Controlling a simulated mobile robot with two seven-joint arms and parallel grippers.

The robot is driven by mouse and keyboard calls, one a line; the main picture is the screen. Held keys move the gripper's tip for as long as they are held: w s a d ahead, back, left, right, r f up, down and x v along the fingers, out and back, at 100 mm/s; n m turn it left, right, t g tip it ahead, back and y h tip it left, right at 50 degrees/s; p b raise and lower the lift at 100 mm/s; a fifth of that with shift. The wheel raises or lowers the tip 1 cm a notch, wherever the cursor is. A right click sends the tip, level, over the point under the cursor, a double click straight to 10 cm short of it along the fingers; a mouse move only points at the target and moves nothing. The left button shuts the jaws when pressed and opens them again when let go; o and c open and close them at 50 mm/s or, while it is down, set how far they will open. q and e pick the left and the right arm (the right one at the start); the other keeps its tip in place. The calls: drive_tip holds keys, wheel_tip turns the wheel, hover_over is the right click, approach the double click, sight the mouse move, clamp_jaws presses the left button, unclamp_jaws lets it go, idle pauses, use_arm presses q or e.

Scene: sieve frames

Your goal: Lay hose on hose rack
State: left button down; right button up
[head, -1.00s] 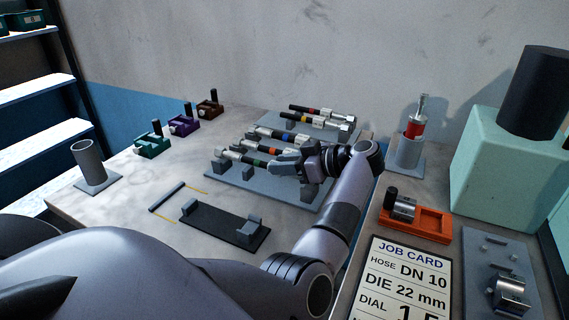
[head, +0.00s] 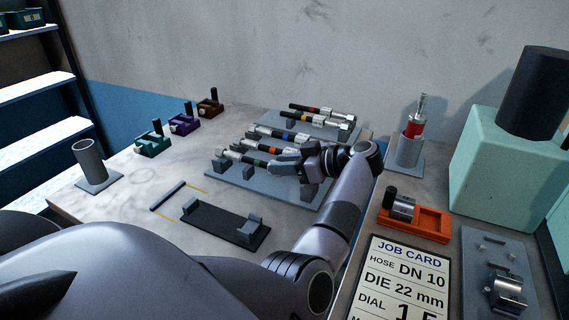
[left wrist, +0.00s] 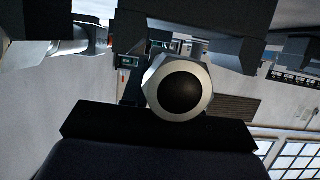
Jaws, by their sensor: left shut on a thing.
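In the left wrist view the hose's hex end fitting (left wrist: 180,88) points at the camera between the jaws. The hose is roughly level along the front posts; I cannot tell whether it touches them. Other banded hoses lie on the rack behind it. My right gripper is not in view.
A black cradle (head: 222,228) stands in front of the rack, with a grey bar (head: 168,196) to its left. A grey cup (head: 91,166) and three coloured blocks (head: 184,125) stand left. An orange fixture (head: 415,225) and the job card (head: 398,285) are at right.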

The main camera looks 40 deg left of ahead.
use_arm(q)
drive_tip(key=shift+f, duration=0.4)
drive_tip(key=c, duration=0.8)
unclamp_jaws()
drive_tip(key=shift+f, duration=0.1)
drive_tip(key=shift+v, duration=3.65)
